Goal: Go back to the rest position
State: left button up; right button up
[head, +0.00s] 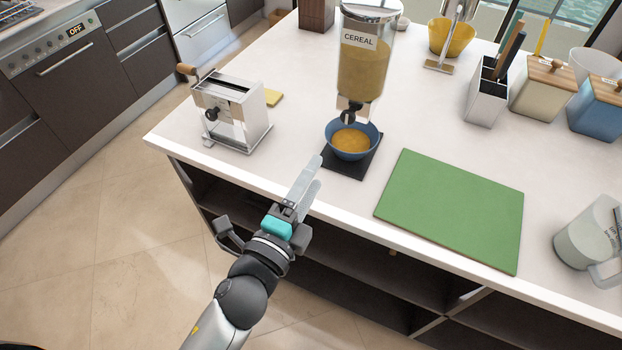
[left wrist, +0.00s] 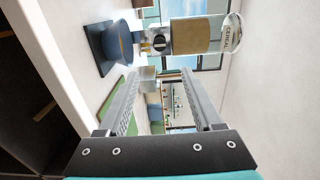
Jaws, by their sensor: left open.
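My left gripper (head: 308,182) reaches in from the bottom over the front edge of the white counter, just in front of the blue bowl. In the left wrist view its two fingers (left wrist: 155,95) are apart with nothing between them. The blue bowl (head: 352,142) holds orange-yellow cereal and sits on a dark square mat (head: 345,168) under the cereal dispenser (head: 362,65). The left wrist view also shows the bowl (left wrist: 118,42) and the dispenser (left wrist: 200,36), turned sideways. My right gripper is not in either view.
A pitcher (head: 588,235), a utensil holder (head: 488,95) and canisters stand farther right. Open shelves lie below the counter. An oven stands at the far left.

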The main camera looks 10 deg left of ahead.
pick_arm(q)
jog(key=s+a+f+n+g+y+b, duration=0.1)
jog(key=s+a+f+n+g, duration=0.15)
jog(key=f, duration=0.85)
jog(key=s+a+f+n+g+y+b, duration=0.1)
jog(key=s+a+f+n+g, duration=0.2)
jog(key=f, duration=0.9)
jog(key=s+a+f+n+g+y+b, duration=0.1)
jog(key=s+f+n+g+y+b, duration=0.2)
jog(key=f, duration=0.8)
jog(key=s+a+f+n+g, duration=0.2)
jog(key=s+f+n, duration=0.1)
jog(key=s+f, duration=0.3)
jog(key=s+a+f+n+g+b, duration=0.1)
jog(key=s+a+f+n+g, duration=0.2)
jog(key=s+f, duration=0.4)
jog(key=s+a+f+n+g, duration=0.2)
jog(key=s+f+n, duration=0.2)
jog(key=s, duration=0.8)
notch_tip(320, 180, down, 2)
jog(key=shift+a+f+n+g+y, duration=0.15)
jog(key=shift+a+n+g+y, duration=0.1)
jog(key=shift+n+g+y, duration=0.1)
